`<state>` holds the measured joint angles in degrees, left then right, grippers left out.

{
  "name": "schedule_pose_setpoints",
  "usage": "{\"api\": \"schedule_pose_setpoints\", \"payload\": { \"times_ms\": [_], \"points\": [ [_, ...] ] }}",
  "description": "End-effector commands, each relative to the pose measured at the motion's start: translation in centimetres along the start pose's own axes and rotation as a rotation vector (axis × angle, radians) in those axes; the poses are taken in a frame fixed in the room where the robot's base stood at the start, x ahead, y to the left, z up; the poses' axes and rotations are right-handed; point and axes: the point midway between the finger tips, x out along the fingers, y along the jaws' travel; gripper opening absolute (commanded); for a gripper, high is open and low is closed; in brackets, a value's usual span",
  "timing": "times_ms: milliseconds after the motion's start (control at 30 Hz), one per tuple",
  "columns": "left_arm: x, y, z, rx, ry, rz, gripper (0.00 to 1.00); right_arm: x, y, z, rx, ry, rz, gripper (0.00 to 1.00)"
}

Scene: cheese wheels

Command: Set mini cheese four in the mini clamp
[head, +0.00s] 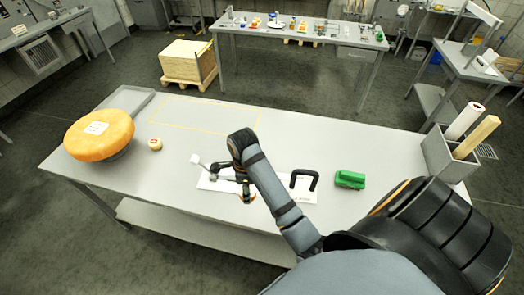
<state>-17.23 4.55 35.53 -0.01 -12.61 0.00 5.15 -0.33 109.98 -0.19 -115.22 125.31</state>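A small round pale cheese (155,144) with a red mark on top lies on the table, right of the big orange cheese wheel (98,134). My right gripper (243,188) is over a white board (215,184) near the table's front middle. A small orange-brown patch shows below its fingers; I cannot tell whether it is a mini cheese or part of a fixture. A thin rod with a white block (196,160) sticks out left of the gripper, perhaps part of the mini clamp, which is mostly hidden. My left gripper is not in view.
A black handle (304,180) and a green block (350,179) are right of my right forearm. A yellow outlined area (205,114) at the back is clear.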

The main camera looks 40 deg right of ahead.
Motion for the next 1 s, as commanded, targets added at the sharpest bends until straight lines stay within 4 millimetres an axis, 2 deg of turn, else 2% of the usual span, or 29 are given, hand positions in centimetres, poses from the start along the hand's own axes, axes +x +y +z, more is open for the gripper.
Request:
{"api": "schedule_pose_setpoints", "payload": {
  "times_ms": [333, 400, 533, 633, 833, 1000],
  "points": [
    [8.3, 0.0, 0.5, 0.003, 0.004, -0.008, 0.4, 5.4, -9.1, -2.4, 0.003, 0.004, -0.007, 0.21],
    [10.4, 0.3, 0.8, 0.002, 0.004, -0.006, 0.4, 7.1, -9.9, -2.6, 0.0, 0.002, -0.004, 0.21],
    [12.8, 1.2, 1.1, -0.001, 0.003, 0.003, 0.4, 8.7, -11.6, -3.0, 0.0, 0.001, -0.003, 0.21],
    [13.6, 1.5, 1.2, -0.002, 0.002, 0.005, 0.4, 9.1, -12.2, -3.1, 0.0, 0.001, -0.003, 0.21],
    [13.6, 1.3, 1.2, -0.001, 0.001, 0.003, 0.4, 8.9, -12.6, -3.2, -0.002, 0.001, -0.002, 0.21],
    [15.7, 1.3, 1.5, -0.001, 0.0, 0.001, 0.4, 10.9, -13.3, -3.4, -0.002, 0.001, 0.0, 0.21]
  ]
}}
